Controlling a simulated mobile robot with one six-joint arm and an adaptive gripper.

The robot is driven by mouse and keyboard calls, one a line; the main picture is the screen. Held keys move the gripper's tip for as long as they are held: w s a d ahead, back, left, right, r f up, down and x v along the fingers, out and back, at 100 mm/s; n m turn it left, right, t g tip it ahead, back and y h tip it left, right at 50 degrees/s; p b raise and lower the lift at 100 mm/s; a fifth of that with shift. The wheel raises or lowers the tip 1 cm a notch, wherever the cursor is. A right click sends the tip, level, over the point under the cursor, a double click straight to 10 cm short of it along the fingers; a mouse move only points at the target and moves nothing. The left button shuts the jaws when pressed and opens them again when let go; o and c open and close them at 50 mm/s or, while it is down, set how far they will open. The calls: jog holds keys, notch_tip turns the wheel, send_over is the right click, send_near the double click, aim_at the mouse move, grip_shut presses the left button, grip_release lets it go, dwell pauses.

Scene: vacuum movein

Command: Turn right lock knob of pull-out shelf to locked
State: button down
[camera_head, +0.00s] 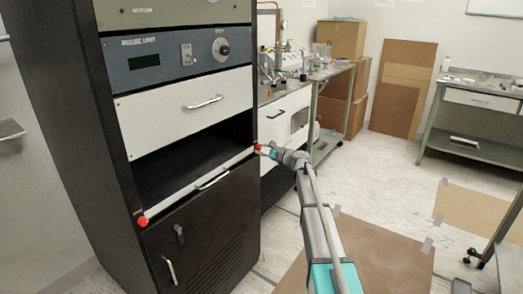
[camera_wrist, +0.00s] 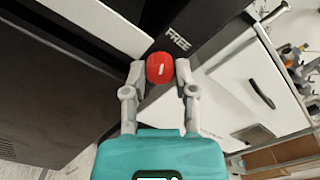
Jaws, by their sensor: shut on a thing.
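The right lock knob (camera_wrist: 160,68) is red with a pale mark on its face. In the wrist view it sits between the two fingers of my gripper (camera_wrist: 160,76), which are shut on it. The word FREE is printed on the dark frame just beside the knob. In the head view my gripper (camera_head: 262,149) is at the right end of the pull-out shelf (camera_head: 190,190), with a bit of red showing there. The shelf's white front strip has a handle and lies flush across the black rack. The left lock knob (camera_head: 143,221) is red, at the strip's left end.
The black rack (camera_head: 75,130) carries a white drawer (camera_head: 185,108) and a control panel (camera_head: 170,58) above the shelf, and a cabinet door (camera_head: 205,235) below. A bench (camera_head: 285,98) with lab equipment stands close to the right of the rack. Floor is open farther right.

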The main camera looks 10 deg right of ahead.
jog(key=n, duration=1.1)
jog(key=shift+s+n, duration=0.1)
jog(key=shift+n, duration=0.3)
jog(key=shift+c, duration=2)
grip_release()
jog(key=v, duration=1.2)
